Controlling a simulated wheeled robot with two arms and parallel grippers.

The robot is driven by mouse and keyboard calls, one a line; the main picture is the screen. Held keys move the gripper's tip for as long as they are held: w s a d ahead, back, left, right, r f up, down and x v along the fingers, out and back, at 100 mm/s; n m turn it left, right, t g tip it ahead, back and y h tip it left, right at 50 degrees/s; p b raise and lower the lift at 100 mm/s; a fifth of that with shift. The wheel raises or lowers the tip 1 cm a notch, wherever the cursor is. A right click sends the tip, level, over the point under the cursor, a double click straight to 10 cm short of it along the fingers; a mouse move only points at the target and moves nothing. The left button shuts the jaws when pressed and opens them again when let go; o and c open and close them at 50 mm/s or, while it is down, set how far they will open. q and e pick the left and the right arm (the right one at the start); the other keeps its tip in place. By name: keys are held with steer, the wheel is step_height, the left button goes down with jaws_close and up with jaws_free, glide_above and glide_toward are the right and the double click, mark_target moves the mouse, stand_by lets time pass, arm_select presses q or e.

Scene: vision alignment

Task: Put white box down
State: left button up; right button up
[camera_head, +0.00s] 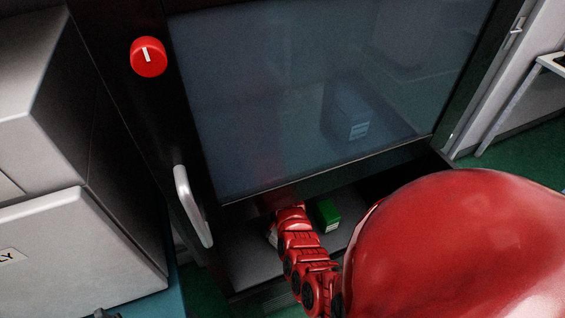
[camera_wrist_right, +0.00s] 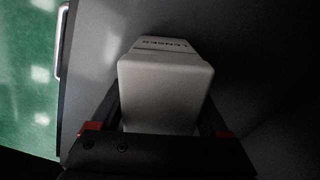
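The white box (camera_wrist_right: 165,90) fills the middle of the right wrist view, with dark lettering on its far edge. The dark fingers of my right gripper (camera_wrist_right: 162,108) lie along both its sides and appear shut on it. Its underside is hidden, so I cannot tell whether it touches the surface. In the head view my red right arm reaches into the low opening under the glass door, and a small pale part of the white box (camera_head: 272,236) shows beside it. The gripper itself is mostly hidden there. My left gripper is not in view.
A green box (camera_head: 327,215) stands on the grey shelf (camera_head: 250,262), just right of my arm. The glass door (camera_head: 320,90) hangs above the opening. A red knob (camera_head: 149,57) and metal handle (camera_head: 192,205) are at left. A grey cabinet (camera_head: 75,250) stands further left.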

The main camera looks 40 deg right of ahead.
steer(key=shift+o, duration=1.3)
steer(key=shift+r, duration=0.1)
steer(key=shift+r+p, duration=0.2)
steer(key=shift+p, duration=0.1)
steer(key=shift+w+r+b, duration=0.1)
steer(key=shift+r+b, duration=0.3)
step_height(320, 180, up, 5)
steer(key=shift+r+b, duration=0.1)
steer(key=shift+b, duration=0.7)
steer(key=shift+r, duration=0.65)
